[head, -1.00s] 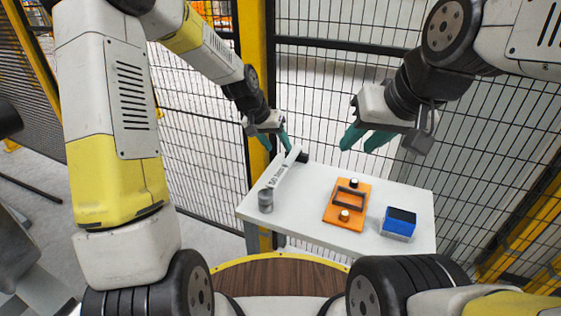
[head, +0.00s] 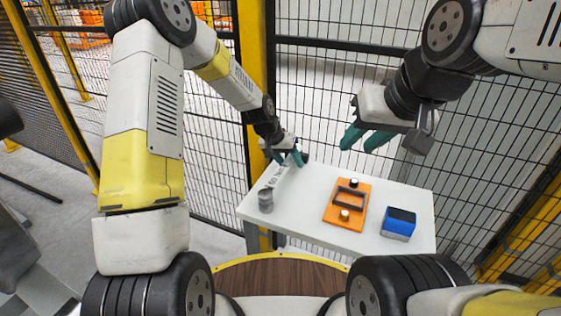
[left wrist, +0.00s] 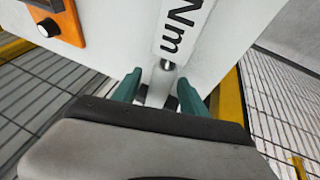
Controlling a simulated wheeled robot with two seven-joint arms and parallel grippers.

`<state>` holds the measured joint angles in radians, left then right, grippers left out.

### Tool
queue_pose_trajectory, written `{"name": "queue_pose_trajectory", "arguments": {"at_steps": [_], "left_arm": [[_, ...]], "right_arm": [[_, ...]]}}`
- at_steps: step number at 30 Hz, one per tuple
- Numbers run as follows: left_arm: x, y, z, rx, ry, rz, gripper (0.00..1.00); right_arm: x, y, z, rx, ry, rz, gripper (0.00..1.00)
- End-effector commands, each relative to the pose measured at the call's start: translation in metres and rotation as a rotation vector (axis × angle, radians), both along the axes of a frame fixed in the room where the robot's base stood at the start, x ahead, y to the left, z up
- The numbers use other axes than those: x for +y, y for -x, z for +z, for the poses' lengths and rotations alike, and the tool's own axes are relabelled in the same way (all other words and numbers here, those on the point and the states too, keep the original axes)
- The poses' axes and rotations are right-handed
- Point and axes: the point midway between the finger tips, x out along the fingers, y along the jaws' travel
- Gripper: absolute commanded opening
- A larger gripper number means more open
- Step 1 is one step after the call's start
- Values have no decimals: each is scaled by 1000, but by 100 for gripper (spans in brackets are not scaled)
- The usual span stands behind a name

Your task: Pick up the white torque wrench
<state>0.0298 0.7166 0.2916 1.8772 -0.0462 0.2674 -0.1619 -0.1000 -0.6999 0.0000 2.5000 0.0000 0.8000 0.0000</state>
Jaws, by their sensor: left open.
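The white torque wrench (head: 273,181) lies on the white table (head: 300,222), with a grey cylindrical end (head: 265,200) near the front left and its other end towards the back. In the left wrist view its white body (left wrist: 184,30) carries black "Nm" lettering. My left gripper (head: 289,158) is open at the wrench's back end. In the left wrist view its teal fingers (left wrist: 163,88) stand on either side of the narrow part of the wrench. Whether they touch it cannot be told. My right gripper (head: 358,138) is open and empty above the table's back edge.
An orange plate with a black handle (head: 348,205) lies mid-table, right of the wrench; its edge shows in the left wrist view (left wrist: 68,22). A blue box (head: 398,225) stands further right. A yellow post (head: 254,90) and mesh fence stand behind the table.

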Motion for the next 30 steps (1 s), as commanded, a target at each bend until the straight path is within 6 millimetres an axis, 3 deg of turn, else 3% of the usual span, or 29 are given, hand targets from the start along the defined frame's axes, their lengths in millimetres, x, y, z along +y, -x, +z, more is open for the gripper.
{"name": "queue_pose_trajectory", "arguments": {"at_steps": [2, 9, 30], "left_arm": [[0, 0, 0, 0, 0, 0, 47], [0, 0, 0, 0, 0, 0, 0], [-1, -2, 11, -3, 1, 1, 0]], "right_arm": [[0, 0, 0, 0, 0, 0, 33], [0, 0, 0, 0, 0, 0, 33], [0, 0, 0, 0, 0, 0, 33]]}}
